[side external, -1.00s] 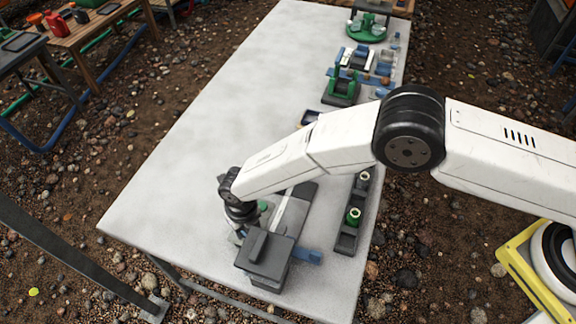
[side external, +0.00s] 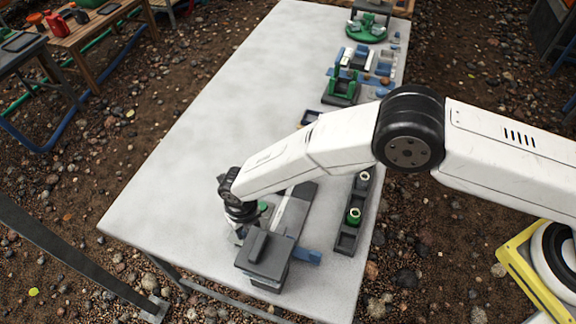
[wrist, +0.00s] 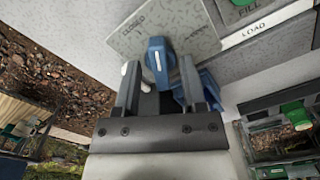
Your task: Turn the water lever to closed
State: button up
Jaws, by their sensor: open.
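The blue water lever (wrist: 157,52) stands on a pale speckled plate (wrist: 120,40) in the wrist view. The plate has a CLOSED label at upper left and another label at right, probably OPEN. The lever's long side runs roughly up and down in the picture, between the two labels. My gripper (wrist: 159,66) is open, with one finger on each side of the lever. I cannot tell whether either finger touches it. In the side view my wrist and the grey housing hide the lever and fingertips.
A tray with green fittings (side external: 353,216) lies to the right. Green and blue parts (side external: 343,86) line the far right edge. The left of the white table (side external: 190,130) is clear.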

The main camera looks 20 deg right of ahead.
jog(key=shift+r, duration=0.1)
jog(key=shift+r, duration=3.4)
jog(key=shift+w+d+r+m, duration=0.2)
jog(key=shift+d+r+m, duration=0.05)
jog(key=shift+d+m, duration=0.1)
jog(key=w+d+r+m, duration=0.1)
jog(key=d+r+m, duration=0.3)
jog(key=d+m, duration=0.25)
jog(key=d+r+m+t, duration=0.1)
jog(key=d+r+m, duration=0.3)
jog(key=d+m, duration=0.3)
jog(key=w+d+r+m, duration=0.1)
jog(key=d+r+m, duration=0.4)
jog(key=d, duration=0.4)
jog(key=s+d+r+m, duration=0.2)
jog(key=s+d+m, duration=0.5)
jog(key=m, duration=0.3)
jog(key=s+d+r+m+t, duration=0.1)
jog(key=s+d+r+m, duration=0.1)
jog(key=s+d+m, duration=0.5)
jog(key=d+m, duration=0.2)
jog(key=d, duration=0.1)
jog(key=shift+r+m+t, duration=0.3)
jog(key=shift+m, duration=0.1)
